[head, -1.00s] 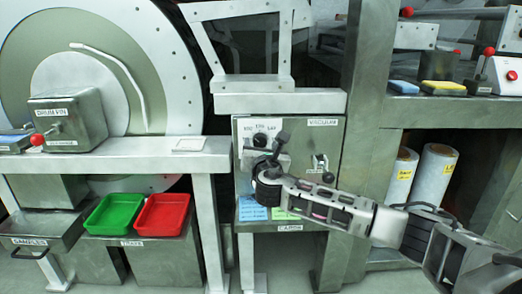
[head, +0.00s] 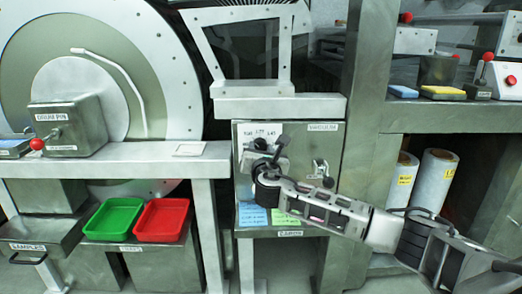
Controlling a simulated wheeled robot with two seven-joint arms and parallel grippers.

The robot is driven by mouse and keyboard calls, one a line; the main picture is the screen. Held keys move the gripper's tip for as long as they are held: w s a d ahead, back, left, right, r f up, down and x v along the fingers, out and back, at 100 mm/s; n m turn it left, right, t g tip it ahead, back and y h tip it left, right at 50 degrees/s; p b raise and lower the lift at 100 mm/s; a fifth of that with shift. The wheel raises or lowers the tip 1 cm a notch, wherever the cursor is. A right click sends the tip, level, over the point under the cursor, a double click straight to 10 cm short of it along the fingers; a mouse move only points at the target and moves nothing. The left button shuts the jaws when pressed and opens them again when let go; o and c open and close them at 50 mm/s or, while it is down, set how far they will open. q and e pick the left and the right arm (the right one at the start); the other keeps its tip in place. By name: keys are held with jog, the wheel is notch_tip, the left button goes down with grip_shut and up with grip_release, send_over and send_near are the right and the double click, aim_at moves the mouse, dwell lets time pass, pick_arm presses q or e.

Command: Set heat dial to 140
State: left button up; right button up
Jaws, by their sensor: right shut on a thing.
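The heat dial (head: 260,143) is a small dark knob on the grey metal panel at the centre of the head view. Small dark marks sit on a white scale just above it, too blurred to read surely. My right gripper (head: 269,157) reaches in from the lower right and is shut at the dial. Its fingers and wrist hide the dial's lower part, and the pointer's setting cannot be read. My left gripper is not in view.
A vacuum lever (head: 321,170) sits right of the dial on the same panel. Blue and green cards lie on a ledge below, beside my right wrist. A green tray (head: 88,236) and a red tray (head: 139,235) stand at lower left. A thick grey post rises right of the panel.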

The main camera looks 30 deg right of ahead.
jog(key=m, duration=0.3)
jog(key=shift+f+m, duration=0.15)
jog(key=shift+m, duration=0.15)
pick_arm(q)
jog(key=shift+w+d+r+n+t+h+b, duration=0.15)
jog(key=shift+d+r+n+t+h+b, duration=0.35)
jog(key=shift+b, duration=1.3)
pick_arm(e)
jog(key=shift+a+f+m+h, duration=0.1)
jog(key=shift+m+h, duration=0.3)
jog(key=shift+m, duration=3.25)
jog(key=shift+m+h, duration=0.4)
jog(key=shift+m, duration=3.25)
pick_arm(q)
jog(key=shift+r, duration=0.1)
pick_arm(e)
jog(key=o, duration=1)
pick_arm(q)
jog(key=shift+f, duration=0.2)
